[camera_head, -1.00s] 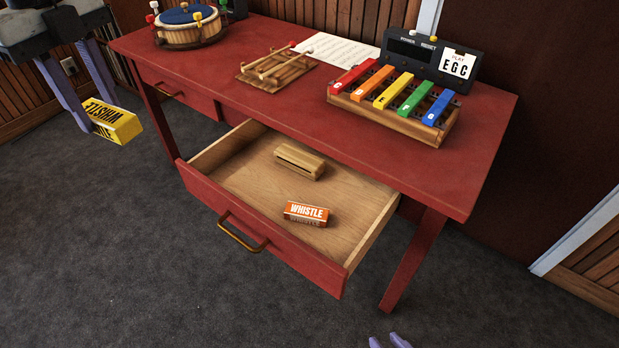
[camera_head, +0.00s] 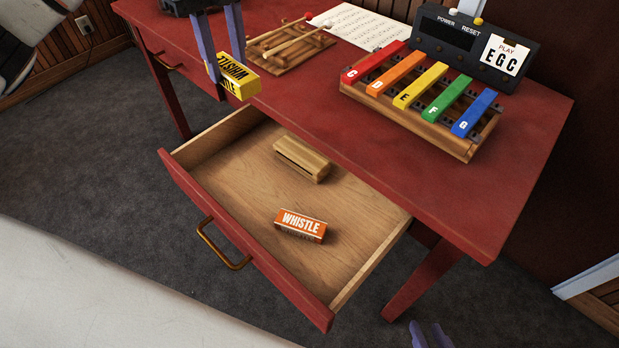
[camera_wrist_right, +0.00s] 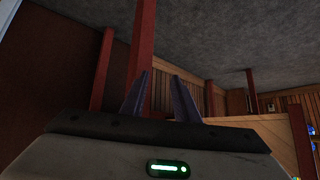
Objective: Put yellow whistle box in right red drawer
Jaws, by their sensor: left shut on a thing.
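The yellow whistle box (camera_head: 238,80) is held by my left gripper (camera_head: 231,66), which is shut on it. The box appears just beyond the back left corner of the open drawer, in front of the table edge. The right red drawer (camera_head: 237,243) is pulled out, its wooden inside facing up. In it lie an orange whistle box (camera_head: 300,226) and a wooden block (camera_head: 301,160). My right gripper (camera_head: 430,335) shows at the bottom edge of the head view. In the right wrist view its fingers (camera_wrist_right: 162,98) are apart with nothing between them.
The red table (camera_head: 480,190) carries a coloured xylophone (camera_head: 420,95), a black device with a card (camera_head: 470,45), sheet music (camera_head: 365,25) and a wooden rack with mallets (camera_head: 290,45). The left drawer (camera_head: 185,70) is shut. The drawer's left part has free floor.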

